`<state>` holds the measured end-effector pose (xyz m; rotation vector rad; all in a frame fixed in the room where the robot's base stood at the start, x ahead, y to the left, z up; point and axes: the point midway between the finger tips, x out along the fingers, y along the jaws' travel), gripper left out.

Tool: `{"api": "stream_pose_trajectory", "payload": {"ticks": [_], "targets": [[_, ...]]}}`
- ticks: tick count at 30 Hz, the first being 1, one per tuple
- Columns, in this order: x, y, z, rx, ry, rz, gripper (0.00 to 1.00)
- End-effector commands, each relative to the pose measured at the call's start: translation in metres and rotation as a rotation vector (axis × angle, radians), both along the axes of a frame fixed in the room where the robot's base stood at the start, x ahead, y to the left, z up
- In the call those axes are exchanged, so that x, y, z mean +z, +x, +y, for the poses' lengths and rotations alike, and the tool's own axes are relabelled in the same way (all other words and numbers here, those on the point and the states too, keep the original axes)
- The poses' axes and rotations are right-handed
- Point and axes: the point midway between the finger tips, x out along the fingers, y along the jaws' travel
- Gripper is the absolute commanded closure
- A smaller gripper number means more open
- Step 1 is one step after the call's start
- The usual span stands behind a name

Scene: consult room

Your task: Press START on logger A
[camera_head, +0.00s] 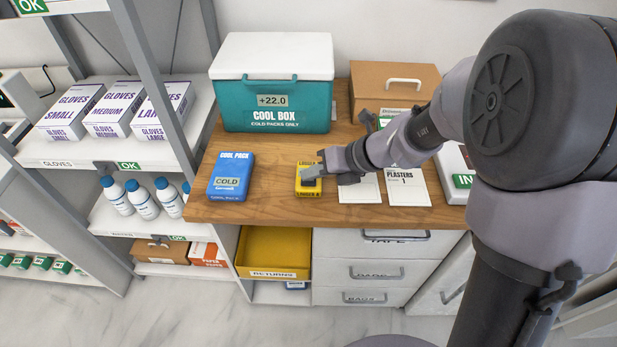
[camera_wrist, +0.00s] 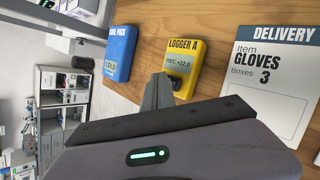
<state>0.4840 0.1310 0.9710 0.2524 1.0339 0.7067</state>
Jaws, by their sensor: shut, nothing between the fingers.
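Logger A (camera_head: 308,188) is a yellow box lying on the wooden counter in front of the cool box. In the wrist view logger A (camera_wrist: 183,45) shows its name and a small display that seems to read "REC +22.0". My gripper (camera_head: 318,172) is shut and empty, with its tips over the logger in the head view. In the wrist view my gripper (camera_wrist: 158,88) has its tips at the logger's lower left edge. I cannot tell whether they touch it. A dark part beside the display is partly visible; the START button is not clearly readable.
A blue cool pack (camera_head: 230,176) lies left of the logger. The teal cool box (camera_head: 300,106), marked +22.0, stands behind. Delivery cards (camera_head: 407,188) lie to the right. An open yellow returns drawer (camera_head: 272,250) is below the counter (camera_head: 260,210). Shelves with glove boxes (camera_head: 110,108) stand left.

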Motion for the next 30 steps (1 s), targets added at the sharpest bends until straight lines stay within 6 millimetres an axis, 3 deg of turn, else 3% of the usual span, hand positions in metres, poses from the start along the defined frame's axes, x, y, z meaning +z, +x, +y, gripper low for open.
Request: {"api": "stream_pose_trajectory", "payload": {"ticks": [5, 17, 30], "targets": [[0.013, 0.000, 0.000, 0.000, 0.000, 0.000, 1.00], [0.016, 0.000, 0.000, -0.001, 0.000, -0.001, 1.00], [0.060, 0.000, 0.000, -0.001, 0.000, -0.001, 1.00]]}}
